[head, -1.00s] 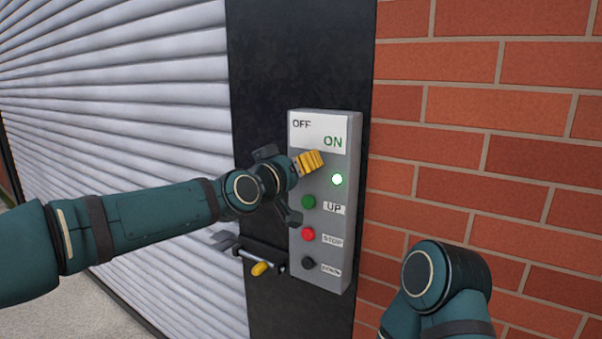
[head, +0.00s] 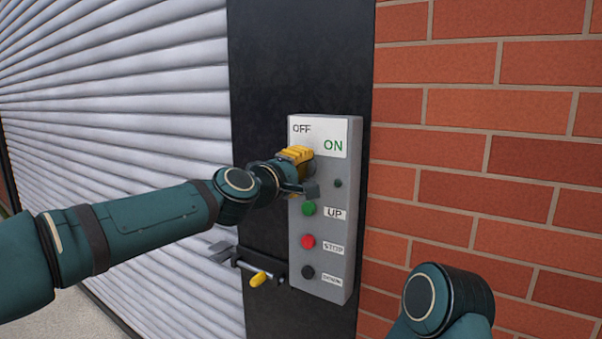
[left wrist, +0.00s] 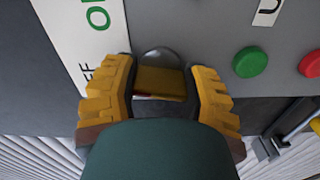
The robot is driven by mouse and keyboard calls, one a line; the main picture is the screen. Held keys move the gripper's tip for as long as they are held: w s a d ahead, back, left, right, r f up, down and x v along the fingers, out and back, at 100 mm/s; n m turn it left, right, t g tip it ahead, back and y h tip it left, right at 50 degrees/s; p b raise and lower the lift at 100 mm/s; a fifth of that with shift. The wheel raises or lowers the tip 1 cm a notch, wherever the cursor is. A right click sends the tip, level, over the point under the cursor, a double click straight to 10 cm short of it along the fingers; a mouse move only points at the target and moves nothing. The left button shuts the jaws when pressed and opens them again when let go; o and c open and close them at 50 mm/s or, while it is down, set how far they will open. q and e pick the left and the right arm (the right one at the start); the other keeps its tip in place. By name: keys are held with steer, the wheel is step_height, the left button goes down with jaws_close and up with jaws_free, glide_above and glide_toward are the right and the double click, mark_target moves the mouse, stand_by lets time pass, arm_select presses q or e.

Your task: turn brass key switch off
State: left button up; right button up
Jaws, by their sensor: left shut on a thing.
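The brass key switch (left wrist: 160,82) sits on the grey control box (head: 322,270), just below the OFF/ON label (head: 318,134). My left gripper (head: 298,156) is at the switch, its yellow fingers on either side of the key in the left wrist view (left wrist: 163,95), shut on it. In the head view the gripper hides the key and points toward the OFF side. The indicator lamp (head: 338,183) on the box is dark. My right gripper is out of view; only part of my right arm shows at the lower right.
Below the switch are a green UP button (head: 309,209), a red STOP button (head: 307,241) and a black DOWN button (head: 307,272). A latch with a yellow knob (head: 260,278) is at lower left. A roller shutter (head: 120,90) and brick wall (head: 490,150) flank the dark post.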

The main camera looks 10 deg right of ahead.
arm_select(q)
steer(key=shift+n, duration=1.1)
steer(key=o, duration=1.2)
steer(key=shift+a, duration=0.1)
steer(key=shift+v, duration=5.95)
